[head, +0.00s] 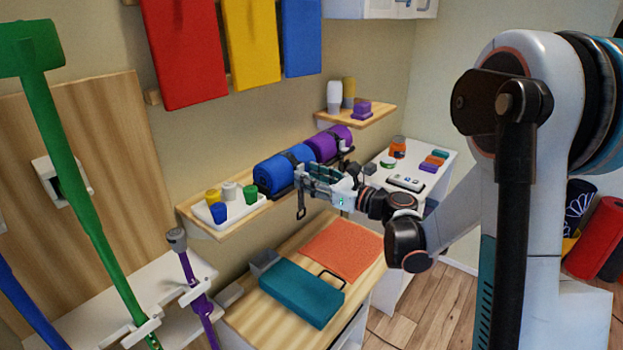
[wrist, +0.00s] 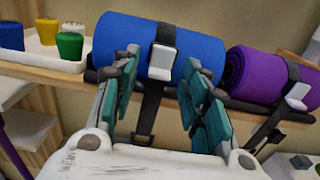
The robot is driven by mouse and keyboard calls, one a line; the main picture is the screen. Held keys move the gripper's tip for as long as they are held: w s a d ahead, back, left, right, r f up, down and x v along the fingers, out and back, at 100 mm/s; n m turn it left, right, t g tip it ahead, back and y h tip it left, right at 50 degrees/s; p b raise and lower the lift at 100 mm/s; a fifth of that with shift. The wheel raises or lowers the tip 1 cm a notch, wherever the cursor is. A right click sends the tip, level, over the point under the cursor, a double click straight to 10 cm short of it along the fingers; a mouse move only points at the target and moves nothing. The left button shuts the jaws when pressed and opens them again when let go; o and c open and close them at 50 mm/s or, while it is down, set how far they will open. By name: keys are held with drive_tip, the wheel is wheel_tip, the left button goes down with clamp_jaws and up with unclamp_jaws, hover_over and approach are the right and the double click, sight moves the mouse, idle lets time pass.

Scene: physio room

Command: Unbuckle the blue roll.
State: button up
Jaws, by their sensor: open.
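The blue roll (head: 273,172) lies on the wooden wall shelf, left of the purple roll. In the wrist view the blue roll (wrist: 131,47) has a dark strap (wrist: 166,34) around it with a pale grey buckle (wrist: 160,63) on its front. A loose strap end (wrist: 149,112) hangs down below the buckle, past the shelf edge. My gripper (head: 306,180) is in front of the blue roll. In the wrist view my gripper (wrist: 160,72) is open, with its teal-padded fingers on either side of the buckle. I cannot tell whether either finger touches it.
The purple roll (wrist: 258,75) sits close on the right, with its own strap and pale buckle (wrist: 297,95). A white tray (head: 235,212) with small coloured cups stands left on the shelf. Below are a teal block (head: 302,294) and an orange mat (head: 342,247) on a wooden top.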

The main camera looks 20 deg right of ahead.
clamp_jaws()
drive_tip(key=shift+r, duration=0.1)
drive_tip(key=r+g+h+p, duration=0.1)
drive_tip(key=g+h+p, duration=0.2)
drive_tip(key=g+p, duration=0.1)
drive_tip(key=r+g+h+p, duration=0.2)
drive_tip(key=g+h+p, duration=0.1)
drive_tip(key=g+p, duration=0.1)
drive_tip(key=r+g+h+p, duration=0.2)
drive_tip(key=g+h+p, duration=0.1)
drive_tip(key=g+p, duration=0.1)
drive_tip(key=shift+w+a+r+g+p, duration=0.2)
drive_tip(key=shift+g+p, duration=0.2)
drive_tip(key=shift+p, duration=0.2)
drive_tip(key=shift+h, duration=0.3)
idle(0.3)
